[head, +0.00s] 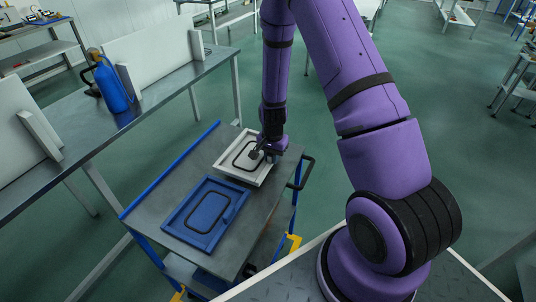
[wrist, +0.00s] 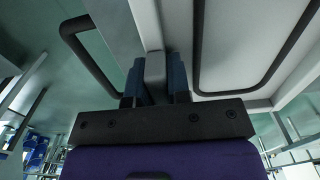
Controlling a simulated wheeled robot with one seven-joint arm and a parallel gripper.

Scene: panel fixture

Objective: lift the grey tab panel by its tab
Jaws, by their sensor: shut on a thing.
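The grey tab panel (head: 226,167) is a pale frame with a black rounded outline on its face. In the head view it is at the far end of the cart top, below my gripper (head: 260,152). My gripper (wrist: 155,82) is shut on the small grey tab (wrist: 154,66), one dark finger on each side. I cannot tell whether the panel touches the cart top.
A blue panel (head: 183,219) with a similar black outline lies on the near part of the cart top (head: 147,217). A workbench (head: 150,112) stands at the left with a blue bottle (head: 112,88) on it. Open green floor lies beyond the cart.

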